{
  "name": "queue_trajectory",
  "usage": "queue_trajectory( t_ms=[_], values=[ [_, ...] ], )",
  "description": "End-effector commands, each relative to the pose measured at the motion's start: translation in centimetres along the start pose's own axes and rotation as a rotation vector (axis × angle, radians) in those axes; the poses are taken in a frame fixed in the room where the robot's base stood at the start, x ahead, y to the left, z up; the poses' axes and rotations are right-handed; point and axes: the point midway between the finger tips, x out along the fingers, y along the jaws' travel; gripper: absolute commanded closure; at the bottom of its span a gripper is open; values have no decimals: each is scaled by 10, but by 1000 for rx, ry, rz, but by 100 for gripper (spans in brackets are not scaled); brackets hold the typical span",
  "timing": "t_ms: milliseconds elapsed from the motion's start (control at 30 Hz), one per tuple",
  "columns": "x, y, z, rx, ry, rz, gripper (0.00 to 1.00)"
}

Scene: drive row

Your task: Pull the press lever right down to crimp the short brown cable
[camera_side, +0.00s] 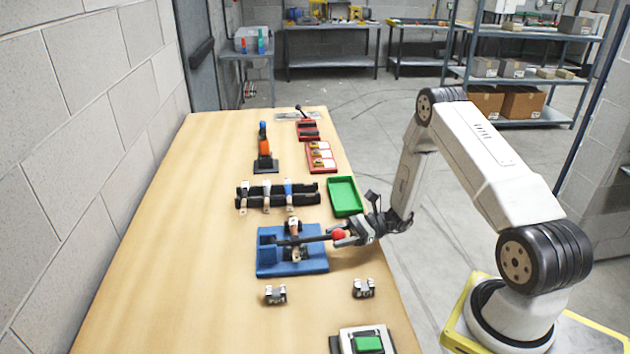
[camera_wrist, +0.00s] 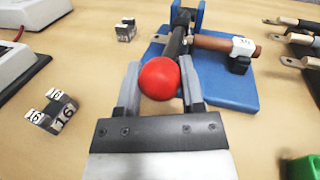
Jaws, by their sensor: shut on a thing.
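The press has a blue base (camera_side: 292,263) and a dark lever (camera_side: 300,240) ending in a red ball knob (camera_side: 339,235). The lever looks about level in the side view. My gripper (camera_side: 347,236) is shut on the knob from the right; in the wrist view the red knob (camera_wrist: 160,78) sits between the two fingers. The short brown cable (camera_wrist: 212,42) with a white tag (camera_wrist: 242,46) lies across the press beside the lever.
A black rack (camera_side: 308,195) holding several cables and a green tray (camera_side: 344,196) are behind the press. Two small tagged blocks (camera_side: 276,294) (camera_side: 364,288) stand in front. A device with a green top (camera_side: 368,344) is at the front edge. The table's left side is clear.

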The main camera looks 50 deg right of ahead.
Motion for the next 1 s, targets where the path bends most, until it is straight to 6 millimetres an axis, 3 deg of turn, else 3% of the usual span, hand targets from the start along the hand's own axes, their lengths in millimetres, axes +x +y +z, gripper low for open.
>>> queue_trajectory(
  t_ms=[100,400,433,533,1000],
  values=[
    [-1,2,-11,5,10,-1,100],
    [-1,3,-14,7,10,-1,100],
    [-1,3,-14,8,10,-1,47],
    [-1,3,-13,6,10,-1,15],
    [-5,1,-11,2,6,-2,14]
  ],
)
